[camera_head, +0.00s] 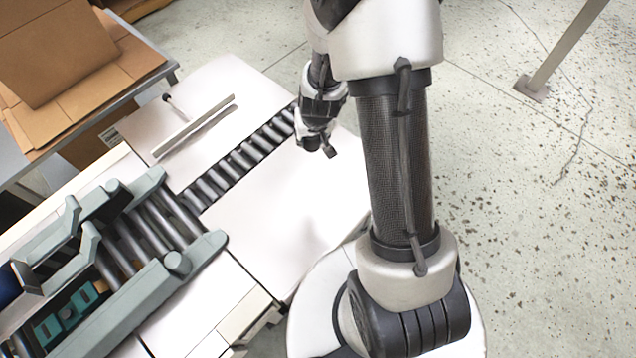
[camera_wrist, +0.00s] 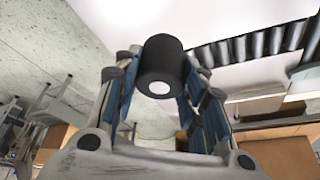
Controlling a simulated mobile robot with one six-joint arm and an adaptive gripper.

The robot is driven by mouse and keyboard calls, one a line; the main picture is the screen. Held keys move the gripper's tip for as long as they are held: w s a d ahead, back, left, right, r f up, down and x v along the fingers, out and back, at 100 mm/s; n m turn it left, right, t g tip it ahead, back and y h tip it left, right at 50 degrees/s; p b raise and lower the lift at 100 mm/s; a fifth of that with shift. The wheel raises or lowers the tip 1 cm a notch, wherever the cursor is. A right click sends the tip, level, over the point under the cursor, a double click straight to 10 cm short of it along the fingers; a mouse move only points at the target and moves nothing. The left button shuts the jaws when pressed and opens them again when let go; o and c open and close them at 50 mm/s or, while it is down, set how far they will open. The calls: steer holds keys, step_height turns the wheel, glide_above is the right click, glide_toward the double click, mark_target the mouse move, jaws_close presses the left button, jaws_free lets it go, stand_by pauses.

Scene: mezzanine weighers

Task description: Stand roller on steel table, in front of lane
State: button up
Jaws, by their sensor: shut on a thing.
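In the wrist view my gripper (camera_wrist: 162,85) is shut on a dark roller (camera_wrist: 163,58) with a pale round centre on its near end. The roller sits between the two fingers, with the white table top behind it. In the head view my gripper (camera_head: 318,145) is over the right part of the steel table (camera_head: 270,225), beside the far end of the roller lane (camera_head: 240,160). The roller is hard to make out there, and I cannot tell whether it touches the table. The lane also shows in the wrist view (camera_wrist: 250,45).
A grey-green machine (camera_head: 150,290) with larger rollers stands at the lane's near end. A metal bar (camera_head: 195,125) lies beyond the lane. Cardboard boxes (camera_head: 60,50) are on a bench at upper left. The table front of the lane is clear. Speckled floor lies right.

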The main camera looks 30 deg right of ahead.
steer(key=shift+m+h, duration=0.4)
steer(key=shift+m, duration=0.4)
steer(key=shift+s+d+f+b, duration=0.1)
steer(key=shift+s+f+b, duration=0.5)
steer(key=shift+f, duration=3.55)
steer(key=shift+s+d+f+b, duration=0.15)
steer(key=shift+f+b, duration=0.9)
steer(key=shift+f, duration=3.1)
steer(key=shift+s+d+f+b, duration=0.1)
steer(key=shift+s+f+b, duration=0.5)
steer(key=shift+f, duration=3.55)
steer(key=shift+w+b, duration=0.25)
steer(key=shift+b, duration=0.1)
steer(key=shift+f, duration=0.25)
steer(key=o, duration=1.1)
steer(key=shift+r, duration=0.1)
steer(key=shift+r, duration=0.15)
